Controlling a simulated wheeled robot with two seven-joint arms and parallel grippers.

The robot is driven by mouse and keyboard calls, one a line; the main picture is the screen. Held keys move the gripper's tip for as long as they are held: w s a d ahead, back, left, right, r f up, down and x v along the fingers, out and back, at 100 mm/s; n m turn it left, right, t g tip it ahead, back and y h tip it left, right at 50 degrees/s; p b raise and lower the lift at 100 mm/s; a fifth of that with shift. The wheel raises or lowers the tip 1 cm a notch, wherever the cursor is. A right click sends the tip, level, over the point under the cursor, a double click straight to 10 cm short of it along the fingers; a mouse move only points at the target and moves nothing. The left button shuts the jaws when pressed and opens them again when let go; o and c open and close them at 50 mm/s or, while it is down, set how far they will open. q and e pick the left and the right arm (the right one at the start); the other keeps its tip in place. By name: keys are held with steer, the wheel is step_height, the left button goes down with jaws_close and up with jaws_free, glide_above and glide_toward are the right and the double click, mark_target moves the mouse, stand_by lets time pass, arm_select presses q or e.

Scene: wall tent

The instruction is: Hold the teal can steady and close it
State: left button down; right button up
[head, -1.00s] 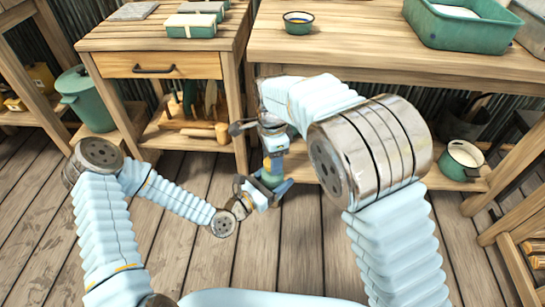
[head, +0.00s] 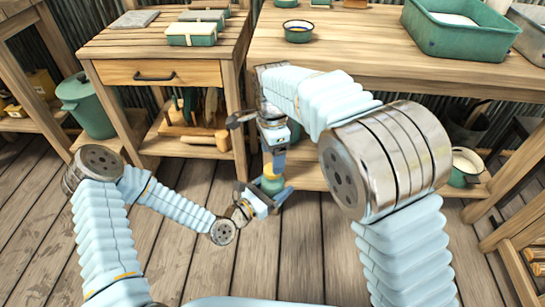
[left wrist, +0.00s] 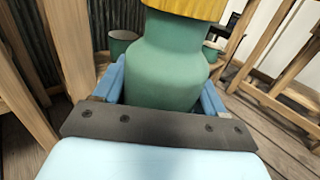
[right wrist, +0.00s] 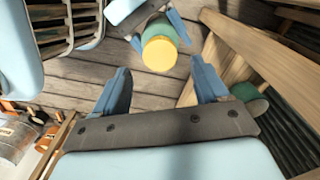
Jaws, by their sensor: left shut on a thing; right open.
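The teal can (head: 270,183) is upright, off the floor, in my left gripper (head: 262,194). In the left wrist view the can (left wrist: 165,75) fills the space between the blue fingers, which are shut on it. Its yellow lid (left wrist: 190,8) sits at its top, cut off by the frame; how tightly it sits cannot be told. My right gripper (head: 273,160) is above the can, pointing down. In the right wrist view my right gripper (right wrist: 159,72) is open and empty, with the round yellow lid (right wrist: 160,54) beyond its fingertips, apart from them.
A wooden workbench (head: 370,52) with a green tub (head: 460,35) and a small bowl (head: 298,31) stands behind. A drawer cabinet (head: 160,70) is at left, holding tools on its lower shelf. The plank floor (head: 285,265) near the grippers is clear.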

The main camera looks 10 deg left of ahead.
steer(key=shift+c, duration=0.4)
steer(key=n, duration=0.3)
steer(key=r+n, duration=0.1)
steer(key=n, duration=0.1)
steer(key=shift+n, duration=0.4)
steer(key=n, duration=0.5)
steer(key=shift+r+n, duration=0.4)
steer(key=n, duration=0.2)
steer(key=r+n, duration=0.1)
steer(key=n, duration=0.7)
steer(key=shift+r+n, duration=0.3)
glide_above(272, 188)
steer(key=w, duration=0.3)
steer(key=shift+a+f, duration=0.1)
steer(key=shift+f, duration=3.9)
